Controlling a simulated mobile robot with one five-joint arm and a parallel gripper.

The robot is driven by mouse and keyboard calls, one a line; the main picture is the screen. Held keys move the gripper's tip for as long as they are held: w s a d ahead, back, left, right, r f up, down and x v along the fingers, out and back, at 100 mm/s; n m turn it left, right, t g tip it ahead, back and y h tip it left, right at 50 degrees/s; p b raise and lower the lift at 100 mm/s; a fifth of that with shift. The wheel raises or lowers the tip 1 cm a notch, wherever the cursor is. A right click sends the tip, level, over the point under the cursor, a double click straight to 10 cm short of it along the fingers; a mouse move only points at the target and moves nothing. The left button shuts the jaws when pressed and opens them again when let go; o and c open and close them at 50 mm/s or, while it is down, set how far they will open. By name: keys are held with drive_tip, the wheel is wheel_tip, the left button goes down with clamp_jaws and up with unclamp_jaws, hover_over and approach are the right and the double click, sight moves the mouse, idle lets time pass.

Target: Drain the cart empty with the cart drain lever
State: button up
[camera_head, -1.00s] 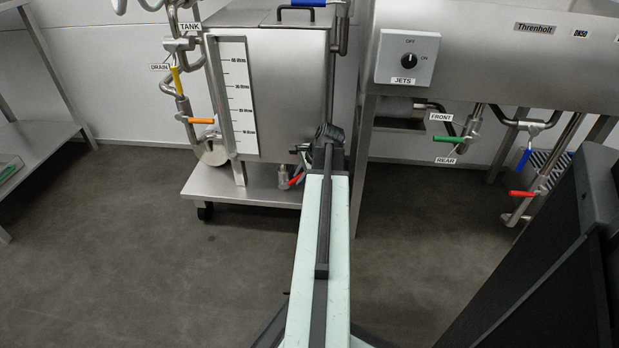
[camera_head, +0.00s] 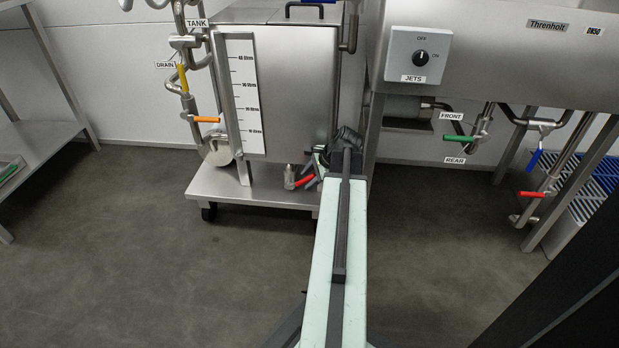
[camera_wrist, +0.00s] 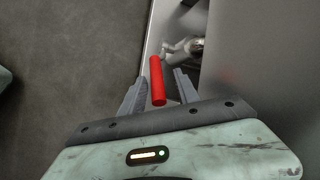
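The cart (camera_head: 265,197) is a steel tank on a wheeled base, with a white litre scale (camera_head: 246,95) on its front left edge. I cannot make out a liquid level. The cart drain lever (camera_head: 304,181) is a red handle low at the tank's front, on a small metal valve (camera_head: 289,178). In the wrist view the red lever (camera_wrist: 157,80) lies between the two grey fingers of my gripper (camera_wrist: 159,90). The fingers are spread, with a gap visible on each side of the lever. In the head view my gripper (camera_head: 318,165) is partly hidden by my arm.
Piping with yellow (camera_head: 183,79) and orange (camera_head: 206,119) levers stands left of the tank. A steel machine with a JETS switch box (camera_head: 418,55) and green (camera_head: 458,138), blue (camera_head: 534,160) and red (camera_head: 531,194) levers is at right. The floor in front is clear.

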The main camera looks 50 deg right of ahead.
drive_tip(key=shift+a, duration=0.1)
drive_tip(key=p+v, duration=0.6)
drive_tip(key=v, duration=0.1)
drive_tip(key=shift+s+r+p, duration=0.2)
drive_tip(key=shift+r+p, duration=0.1)
drive_tip(key=shift+r, duration=0.05)
